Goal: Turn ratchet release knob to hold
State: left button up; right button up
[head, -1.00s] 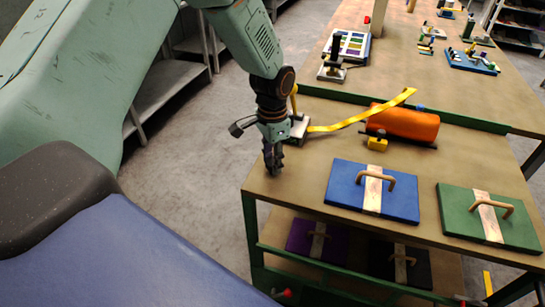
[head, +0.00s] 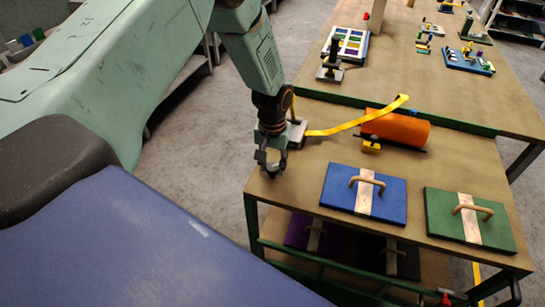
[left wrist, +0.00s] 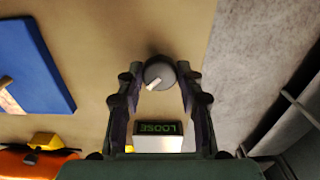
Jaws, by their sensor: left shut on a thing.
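The ratchet release knob (left wrist: 159,73) is a dark round knob with a pale pointer mark, which points to the lower left in the left wrist view. A small box with a display (left wrist: 158,135) stands beside it, and its green letters read LOOSE, upside down. My left gripper (left wrist: 159,77) has its fingers on both sides of the knob and is shut on it. In the head view my left gripper (head: 270,165) is low at the near left corner of the table and hides the knob. My right gripper is not in view.
A yellow strap (head: 350,124) runs from behind my left gripper to an orange roll (head: 397,130). A blue panel (head: 388,205) and a green panel (head: 497,231) with handles lie to the right on the table (head: 300,185). The tabletop between is clear.

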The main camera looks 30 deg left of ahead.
pick_arm(q)
jog(key=n+p, duration=0.2)
jog(key=n, duration=0.2)
jog(key=shift+w+r+n+p, duration=0.3)
jog(key=shift+r+p, duration=0.05)
jog(key=shift+p, duration=0.05)
jog(key=shift+n+p, duration=0.9)
jog(key=shift+n, duration=1)
jog(key=shift+w+f, duration=0.1)
jog(key=o, duration=1.1)
jog(key=shift+s, duration=0.2)
jog(key=shift+o, duration=0.3)
jog(key=shift+s+f, duration=0.1)
jog(key=shift+f, duration=0.05)
